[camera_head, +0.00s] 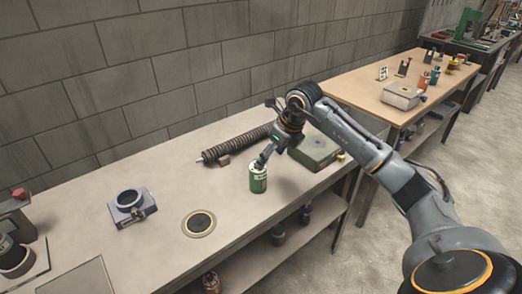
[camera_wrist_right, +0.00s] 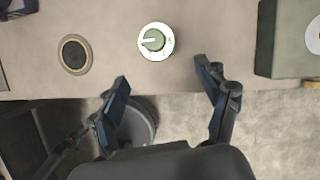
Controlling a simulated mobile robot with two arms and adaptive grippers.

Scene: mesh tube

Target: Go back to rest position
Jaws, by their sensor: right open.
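My right gripper (camera_head: 265,158) hangs over the near bench, close to a green can (camera_head: 258,180) with a pale label. In the right wrist view its two fingers (camera_wrist_right: 162,74) are spread with nothing between them. The can's round top (camera_wrist_right: 155,41) shows there beyond the fingertips, apart from them, standing on the bench. A dark ribbed mesh tube (camera_head: 238,144) lies on the bench behind the can. My left gripper is in neither view.
The bench (camera_head: 165,183) also holds a flat green box (camera_head: 316,150), a grey ring-topped device (camera_head: 131,204) and a round dark disc (camera_head: 199,223). A brick wall stands behind. A second wooden table (camera_head: 365,88) with several items is at the right, beside open floor.

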